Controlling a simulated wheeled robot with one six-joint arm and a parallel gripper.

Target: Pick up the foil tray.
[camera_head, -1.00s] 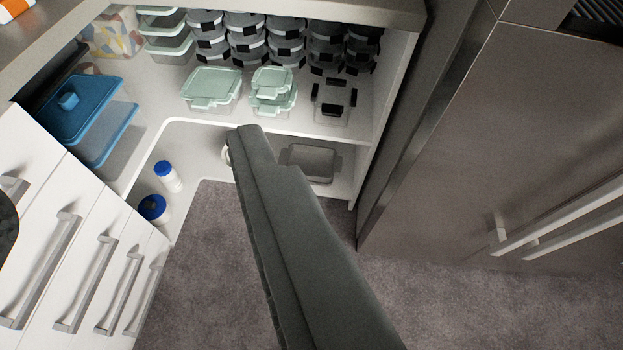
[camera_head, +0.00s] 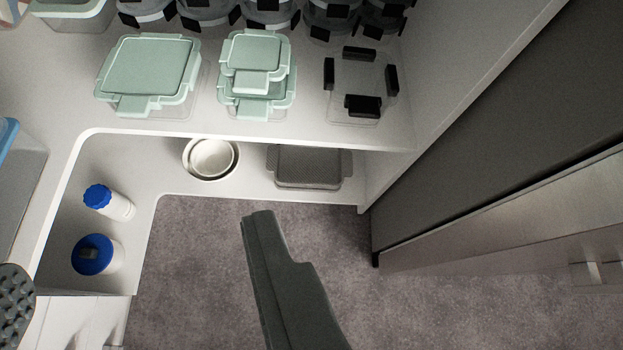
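The foil tray (camera_head: 310,168) is a grey, textured rectangular tray with a rim. It sits on the lower white shelf, at the right end, partly under the upper shelf's edge. My gripper (camera_head: 138,242) is open and empty. One long dark green-grey finger points up from the bottom middle, its tip below and left of the tray in the picture and apart from it. A dark dimpled pad at the lower left edge looks like the other finger, mostly out of view.
White round bowls (camera_head: 211,158) stand left of the tray. Two blue-capped white containers (camera_head: 116,207) (camera_head: 106,262) are further left. Green-lidded boxes (camera_head: 150,72) and a black-clipped clear box (camera_head: 356,82) stand on the upper shelf (camera_head: 330,136). A steel fridge (camera_head: 500,215) stands right.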

